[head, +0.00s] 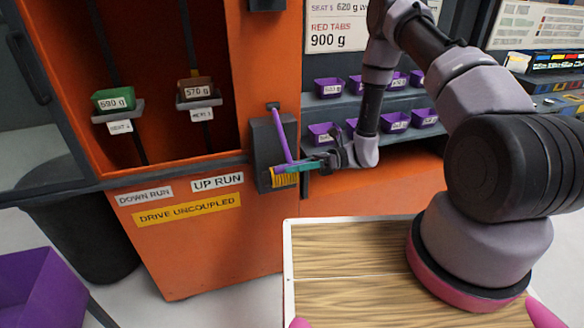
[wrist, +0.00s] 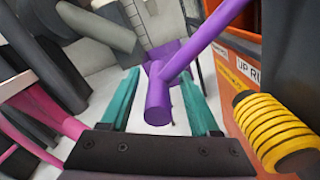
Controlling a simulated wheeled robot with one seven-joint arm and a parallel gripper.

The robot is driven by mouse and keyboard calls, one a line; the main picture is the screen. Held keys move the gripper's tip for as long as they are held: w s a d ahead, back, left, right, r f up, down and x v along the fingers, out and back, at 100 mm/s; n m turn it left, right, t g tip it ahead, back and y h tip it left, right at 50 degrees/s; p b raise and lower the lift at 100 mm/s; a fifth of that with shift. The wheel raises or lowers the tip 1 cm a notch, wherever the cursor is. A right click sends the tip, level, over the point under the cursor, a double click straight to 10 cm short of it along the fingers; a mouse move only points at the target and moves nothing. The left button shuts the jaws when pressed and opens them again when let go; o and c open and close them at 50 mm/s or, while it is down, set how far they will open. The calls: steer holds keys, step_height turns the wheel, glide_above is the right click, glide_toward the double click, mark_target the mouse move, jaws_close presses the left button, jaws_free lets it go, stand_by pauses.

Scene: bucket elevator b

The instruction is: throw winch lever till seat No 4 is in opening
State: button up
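The purple winch lever (head: 282,136) stands up, tilted, from a dark housing on the orange cabinet's front. My gripper (head: 313,165) is beside its lower part. In the wrist view, the lever's purple bar and round end (wrist: 158,100) lie between my two teal fingers (wrist: 160,104), with gaps showing on both sides; the fingers are open. A yellow ribbed drum (head: 284,180) is below the lever. In the opening, a green 690 g bucket (head: 114,100) sits on the left seat, whose small label seems to read Seat 4 (head: 120,127). A brown 570 g bucket (head: 195,89) sits on the right seat.
Labels on the cabinet read Down Run (head: 146,195), Up Run (head: 217,181) and Drive Uncoupled (head: 187,211). Shelves with several purple bins (head: 396,121) stand to the right. A wood-topped tray (head: 350,262) is in front, and a purple bin (head: 45,290) at lower left.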

jaws_close()
stand_by(1.3)
